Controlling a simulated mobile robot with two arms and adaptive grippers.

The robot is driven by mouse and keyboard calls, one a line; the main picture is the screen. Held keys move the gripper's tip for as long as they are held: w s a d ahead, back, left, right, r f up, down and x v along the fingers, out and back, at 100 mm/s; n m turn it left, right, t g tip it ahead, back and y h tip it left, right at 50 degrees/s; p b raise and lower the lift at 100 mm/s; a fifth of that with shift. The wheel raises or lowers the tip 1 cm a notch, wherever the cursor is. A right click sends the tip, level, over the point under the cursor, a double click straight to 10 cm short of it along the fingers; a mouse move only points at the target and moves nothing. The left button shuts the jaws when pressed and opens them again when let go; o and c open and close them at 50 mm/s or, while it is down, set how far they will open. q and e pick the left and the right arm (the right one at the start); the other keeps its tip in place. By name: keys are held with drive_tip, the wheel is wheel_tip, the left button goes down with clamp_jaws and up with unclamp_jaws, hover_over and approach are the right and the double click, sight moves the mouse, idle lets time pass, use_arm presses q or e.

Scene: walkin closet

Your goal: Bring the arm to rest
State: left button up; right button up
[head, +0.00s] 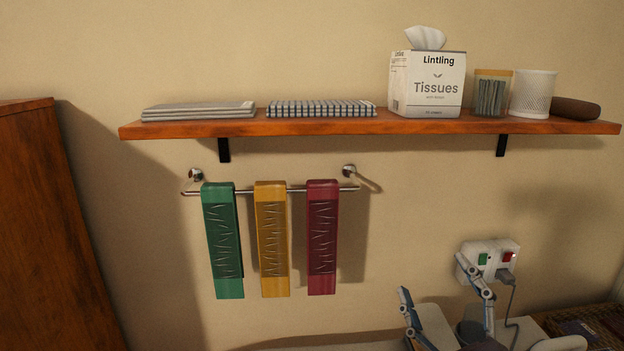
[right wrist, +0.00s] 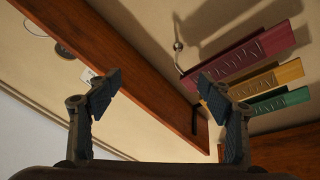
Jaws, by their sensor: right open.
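My right gripper (head: 433,276) is at the lower right of the head view, below the shelf and in front of the wall. Its two fingers are spread apart with nothing between them. In the right wrist view the open fingers (right wrist: 159,79) frame the wall and the shelf's underside. The gripper is to the right of the hanging scarves and apart from them. Part of my right arm shows at the bottom edge of the head view. My left gripper is not in view.
A wooden shelf (head: 330,128) holds a tissue box (head: 433,86), notebooks and cups. Green (head: 222,240), yellow (head: 271,240) and red (head: 322,240) scarves hang from a rail. A socket with a plugged cord (head: 488,259) is close behind my gripper. A wooden cabinet (head: 50,230) stands left.

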drive_tip(key=s+d+f+m+g+h, duration=0.3)
drive_tip(key=f+m+g, duration=0.15)
drive_tip(key=f, duration=0.75)
drive_tip(key=s+d+f+m+g+h, duration=0.25)
drive_tip(key=s+f+g, duration=0.2)
drive_tip(key=f, duration=0.65)
drive_tip(key=s+a+f+m+g+y, duration=0.15)
drive_tip(key=s+f+g, duration=0.25)
drive_tip(key=s+f, duration=0.4)
drive_tip(key=s+a+f+g+y, duration=0.1)
drive_tip(key=s+a+f+g, duration=0.2)
drive_tip(key=s+f+g, duration=0.45)
drive_tip(key=s+f+t+b, duration=0.1)
drive_tip(key=s+f+b, duration=0.15)
drive_tip(key=f, duration=1.25)
drive_tip(key=s+f+b, duration=0.2)
drive_tip(key=f+b, duration=0.1)
drive_tip(key=f, duration=1.2)
drive_tip(key=s+d+f+g+b, duration=0.1)
drive_tip(key=s+f+b, duration=0.3)
drive_tip(key=s+f, duration=1.3)
wheel_tip(320, 180, down, 4)
drive_tip(key=shift+s+d+f, duration=0.1)
drive_tip(key=shift+s+d, duration=0.05)
drive_tip(key=shift+d, duration=0.55)
